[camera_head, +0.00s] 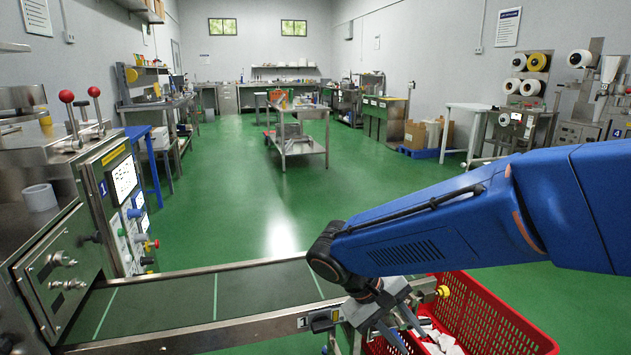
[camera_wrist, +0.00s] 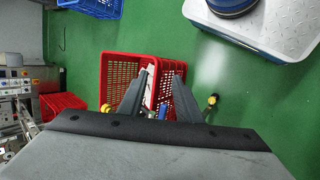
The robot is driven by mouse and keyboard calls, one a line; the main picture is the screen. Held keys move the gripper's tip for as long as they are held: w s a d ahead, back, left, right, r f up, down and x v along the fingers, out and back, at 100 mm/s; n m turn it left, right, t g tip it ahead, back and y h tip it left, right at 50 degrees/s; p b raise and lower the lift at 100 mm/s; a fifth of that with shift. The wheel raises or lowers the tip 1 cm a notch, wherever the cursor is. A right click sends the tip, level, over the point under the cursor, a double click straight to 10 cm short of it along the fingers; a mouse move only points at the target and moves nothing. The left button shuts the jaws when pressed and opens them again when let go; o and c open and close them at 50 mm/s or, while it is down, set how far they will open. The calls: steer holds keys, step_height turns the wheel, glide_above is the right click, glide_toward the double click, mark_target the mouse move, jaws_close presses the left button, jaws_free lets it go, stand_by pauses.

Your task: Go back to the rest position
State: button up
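My gripper (camera_head: 398,322) hangs at the end of my blue arm, just past the right end of the conveyor and over a red crate (camera_head: 497,318). In the wrist view its two fingers (camera_wrist: 160,84) point at the crate (camera_wrist: 118,62) with a clear gap between them. The gripper looks open, and I see nothing held between the fingers. White teabag packets (camera_head: 440,343) lie in the crate below it, partly hidden by the gripper.
The conveyor (camera_head: 180,300) runs from the packing machine (camera_head: 100,200) at left towards the crate. A metal cart (camera_head: 298,148) stands mid-room. A blue crate (camera_wrist: 95,6) and another red crate (camera_wrist: 62,104) show in the wrist view. The green floor is largely clear.

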steer(key=s+d+r+m+t+y, duration=0.3)
steer(key=s+d+y, duration=0.4)
steer(key=s+d, duration=0.3)
steer(key=shift+s+d+r+t, duration=0.15)
steer(key=shift+s+r+t, duration=0.25)
steer(key=shift+t, duration=0.7)
